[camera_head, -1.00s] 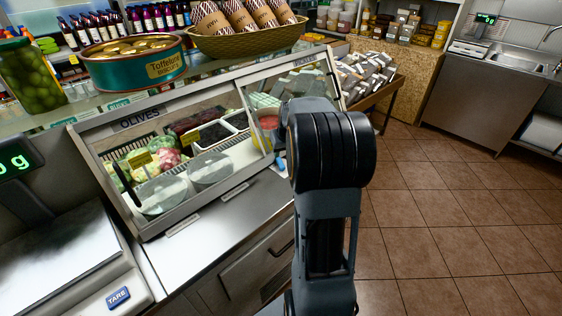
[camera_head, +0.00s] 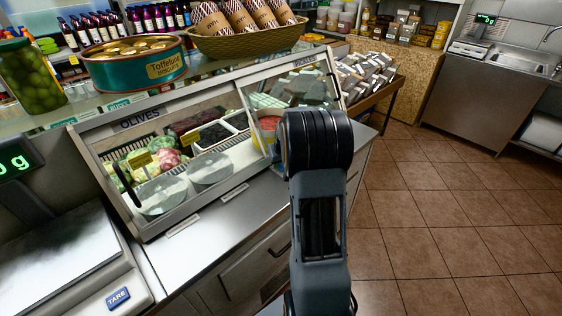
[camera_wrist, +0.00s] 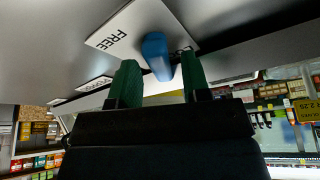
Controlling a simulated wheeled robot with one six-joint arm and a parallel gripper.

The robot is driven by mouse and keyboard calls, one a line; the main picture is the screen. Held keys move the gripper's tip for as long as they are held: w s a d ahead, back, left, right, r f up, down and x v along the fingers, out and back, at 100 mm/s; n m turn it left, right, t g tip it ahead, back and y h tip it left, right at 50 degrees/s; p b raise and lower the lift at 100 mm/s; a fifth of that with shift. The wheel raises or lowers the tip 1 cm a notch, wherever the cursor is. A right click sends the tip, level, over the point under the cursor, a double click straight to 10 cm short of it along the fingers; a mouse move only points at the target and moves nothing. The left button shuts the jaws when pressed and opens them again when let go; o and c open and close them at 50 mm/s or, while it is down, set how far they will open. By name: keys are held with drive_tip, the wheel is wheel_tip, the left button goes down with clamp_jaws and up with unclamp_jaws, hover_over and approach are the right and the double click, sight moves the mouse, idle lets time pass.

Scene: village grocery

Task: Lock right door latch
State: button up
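The blue latch lever (camera_wrist: 156,54) shows in the wrist view, pointing down in the picture beside a white label reading FREE (camera_wrist: 120,36). My gripper (camera_wrist: 159,64) is open, with one green fingertip on each side of the lever's lower end. I cannot tell whether either finger touches it. In the head view the right glass door (camera_head: 288,88) of the counter case looks closed. My arm hides the latch and my gripper there.
The left glass door (camera_head: 190,165) and steel counter top (camera_head: 205,240) lie left of my arm. A scale (camera_head: 70,265) stands at the front left. A tin (camera_head: 133,62) and basket (camera_head: 247,42) sit on the case. Tiled floor (camera_head: 450,210) is free on the right.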

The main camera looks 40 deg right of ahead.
clamp_jaws()
drive_tip(key=shift+f+n+b, duration=0.2)
drive_tip(key=shift+n+b, duration=0.2)
drive_tip(key=shift+b, duration=0.4)
drive_tip(key=n+y+b, duration=0.1)
drive_tip(key=n+b, duration=0.1)
drive_tip(key=shift+f+b, duration=0.1)
drive_tip(key=shift+b, duration=0.25)
drive_tip(key=shift+a+n+y+b, duration=0.15)
drive_tip(key=shift+n+y+b, duration=0.25)
drive_tip(key=shift+n+b, duration=0.4)
drive_tip(key=shift+r+n, duration=0.35)
drive_tip(key=shift+n, duration=0.15)
drive_tip(key=shift+o, duration=0.5)
unclamp_jaws()
drive_tip(key=shift+r, duration=0.1)
drive_tip(key=p+v, duration=0.1)
drive_tip(key=v, duration=1.2)
drive_tip(key=shift+s+r, duration=0.15)
drive_tip(key=shift+r, duration=0.15)
